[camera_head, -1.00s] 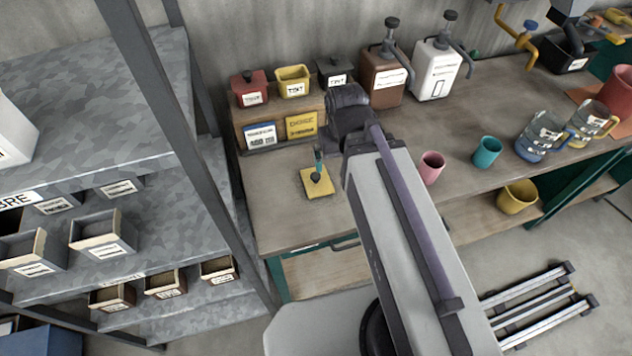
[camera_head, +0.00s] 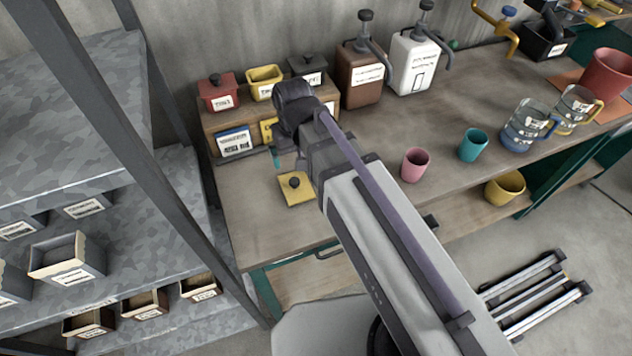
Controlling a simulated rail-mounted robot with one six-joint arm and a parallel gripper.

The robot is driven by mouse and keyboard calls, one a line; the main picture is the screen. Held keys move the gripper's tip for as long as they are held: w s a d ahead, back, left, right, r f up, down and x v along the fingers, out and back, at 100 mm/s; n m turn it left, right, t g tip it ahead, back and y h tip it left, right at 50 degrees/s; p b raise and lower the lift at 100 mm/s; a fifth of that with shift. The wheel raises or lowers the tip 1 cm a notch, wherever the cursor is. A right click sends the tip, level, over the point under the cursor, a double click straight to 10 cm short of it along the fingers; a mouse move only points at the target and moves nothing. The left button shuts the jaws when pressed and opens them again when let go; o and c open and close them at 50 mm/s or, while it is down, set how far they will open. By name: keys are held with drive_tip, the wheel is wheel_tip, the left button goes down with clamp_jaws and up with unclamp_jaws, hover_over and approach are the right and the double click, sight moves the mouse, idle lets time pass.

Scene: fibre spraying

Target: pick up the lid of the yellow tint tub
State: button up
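The lid (camera_head: 297,200) is a flat yellow square with a dark round knob, lying on the bench in front of the small shelf box. The yellow tint tub (camera_head: 264,82) stands open on top of that box, between two lidded tubs. My arm reaches in from the lower right and its wrist covers part of the box. Only a small teal tip of my gripper (camera_head: 277,157) shows, behind and left of the lid's knob and apart from it in the picture. The rest of the gripper is hidden by my wrist, so its opening cannot be seen.
A red tub (camera_head: 218,92) and a dark grey tub (camera_head: 308,68) flank the yellow one. Brown (camera_head: 362,78) and white (camera_head: 413,62) pump containers stand right of them. Pink (camera_head: 415,164) and teal (camera_head: 472,145) cups stand right of my arm. The bench left of the lid is clear.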

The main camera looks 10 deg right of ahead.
sight(295, 178)
drive_tip(key=f+b, duration=0.5)
drive_tip(key=shift+s+a+f, duration=0.15)
drive_tip(key=shift+a, duration=0.25)
drive_tip(key=f+b, duration=0.6)
drive_tip(key=shift+s+a, duration=0.1)
drive_tip(key=shift+s, duration=0.1)
drive_tip(key=shift+r+p, duration=0.3)
drive_tip(key=c, duration=0.8)
wheel_tip(295, 178, up, 10)
drive_tip(key=p, duration=1)
drive_tip(key=shift+r, duration=0.2)
